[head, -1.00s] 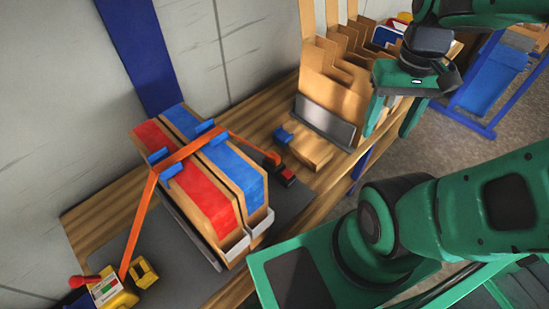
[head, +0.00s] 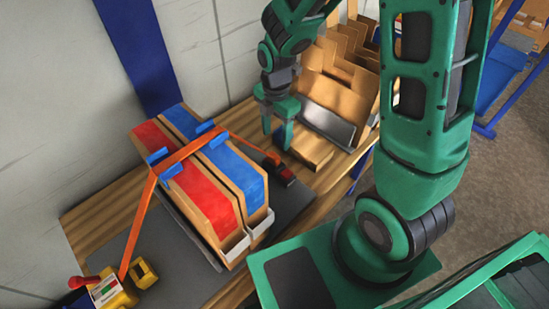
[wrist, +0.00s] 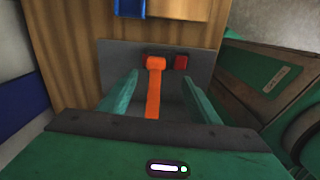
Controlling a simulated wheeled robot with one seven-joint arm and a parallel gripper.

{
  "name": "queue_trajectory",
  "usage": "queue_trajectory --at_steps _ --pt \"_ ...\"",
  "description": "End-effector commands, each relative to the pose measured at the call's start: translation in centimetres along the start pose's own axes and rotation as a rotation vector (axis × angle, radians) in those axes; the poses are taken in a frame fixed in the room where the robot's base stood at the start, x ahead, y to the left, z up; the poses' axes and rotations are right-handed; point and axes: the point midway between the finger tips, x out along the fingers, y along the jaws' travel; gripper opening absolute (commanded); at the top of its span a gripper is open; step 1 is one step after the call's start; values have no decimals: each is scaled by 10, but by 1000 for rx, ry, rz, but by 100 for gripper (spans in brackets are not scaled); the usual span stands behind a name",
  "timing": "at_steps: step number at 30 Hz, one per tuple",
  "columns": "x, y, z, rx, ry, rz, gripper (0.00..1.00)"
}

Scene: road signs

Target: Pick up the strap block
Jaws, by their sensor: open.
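A small wooden block with a blue end, seemingly the strap block (head: 312,155), lies on the bench behind the strapped signs; I cannot be sure it is the one meant. In the head view its blue end is hidden by my gripper (head: 277,132). In the wrist view the blue piece (wrist: 130,7) is at the top edge, beyond the fingertips. My gripper is open and empty, pointing down beside the block. In the wrist view, an orange strap end (wrist: 153,95) and a dark red piece (wrist: 181,62) show between my fingers, on the grey mat.
Red and blue sign boards (head: 205,180) are strapped together at the left. A yellow tool (head: 115,290) with a red handle stands at the near left. A rack of brown boards (head: 345,75) and a grey plate (head: 326,122) stand behind the block. The wall is close.

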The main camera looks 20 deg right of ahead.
Motion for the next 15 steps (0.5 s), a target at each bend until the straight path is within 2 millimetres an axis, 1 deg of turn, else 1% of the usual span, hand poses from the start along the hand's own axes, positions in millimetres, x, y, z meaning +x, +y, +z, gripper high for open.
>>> queue_trajectory --at_steps 4,12,15 --pt "13 4 -6 -55 6 -2 56" --pt "48 4 -4 -54 6 -1 56" --pt "57 4 -4 -53 6 0 56"
